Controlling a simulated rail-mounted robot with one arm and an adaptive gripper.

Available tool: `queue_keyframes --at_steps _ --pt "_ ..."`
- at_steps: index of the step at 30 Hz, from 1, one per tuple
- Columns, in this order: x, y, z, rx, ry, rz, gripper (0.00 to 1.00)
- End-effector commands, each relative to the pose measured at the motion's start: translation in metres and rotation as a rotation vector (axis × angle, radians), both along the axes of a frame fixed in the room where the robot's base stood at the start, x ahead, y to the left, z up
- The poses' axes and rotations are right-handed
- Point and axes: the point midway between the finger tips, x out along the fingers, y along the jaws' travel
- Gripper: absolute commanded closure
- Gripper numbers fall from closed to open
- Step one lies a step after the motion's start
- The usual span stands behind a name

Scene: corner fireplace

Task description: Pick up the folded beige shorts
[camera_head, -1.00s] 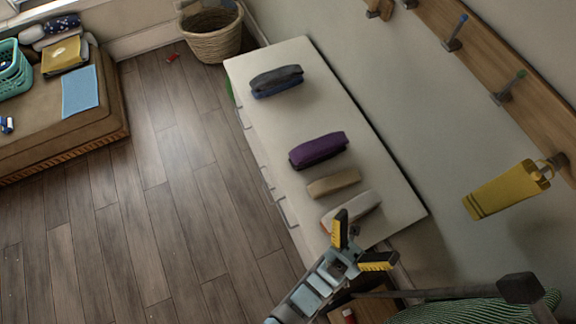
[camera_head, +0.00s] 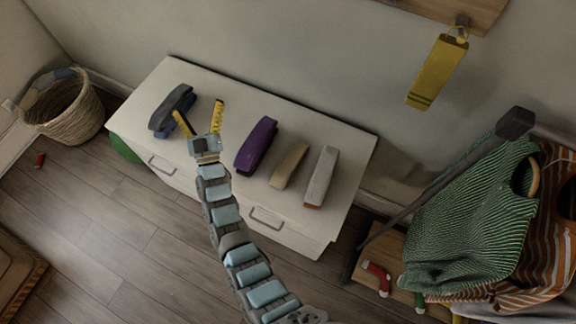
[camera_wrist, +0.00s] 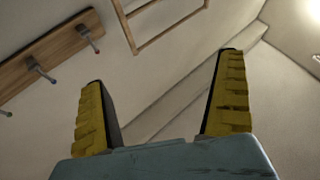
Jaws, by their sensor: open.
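The folded beige shorts (camera_head: 289,166) lie on the white dresser top, between a purple folded garment (camera_head: 256,146) and a pale grey folded garment (camera_head: 321,177). My gripper (camera_head: 200,114) is open and empty. In the head view it is over the dresser's left half, between the dark grey folded garment and the purple one, to the left of the beige shorts. In the wrist view my gripper (camera_wrist: 163,105) shows two spread yellow fingers with nothing between them; the shorts are not in that view.
The white dresser (camera_head: 345,160) stands against the wall. A dark grey and blue folded pile (camera_head: 172,108) lies at its left end. A wicker basket (camera_head: 72,115) is at left. A rack with striped clothes (camera_head: 475,215) stands at right. The wrist view shows a hook rail (camera_wrist: 45,60).

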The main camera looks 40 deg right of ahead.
Motion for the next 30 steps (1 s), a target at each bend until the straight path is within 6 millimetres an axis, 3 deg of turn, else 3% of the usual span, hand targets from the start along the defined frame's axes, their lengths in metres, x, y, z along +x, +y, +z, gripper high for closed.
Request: queue_keyframes --at_steps 1,6,15,22,26,30 --pt "0.021 -0.012 -0.006 0.002 0.047 -0.011 0.00" --pt "0.080 -0.036 -0.023 -0.015 0.234 -0.006 0.00" --pt "0.160 -0.060 -0.033 -0.140 0.542 0.091 0.00" --pt "0.192 -0.064 -0.041 -0.318 0.775 0.217 0.00" --pt "0.195 -0.066 -0.048 -0.445 0.904 0.296 0.00" --pt "0.186 -0.071 -0.062 -0.597 1.048 0.388 0.00"
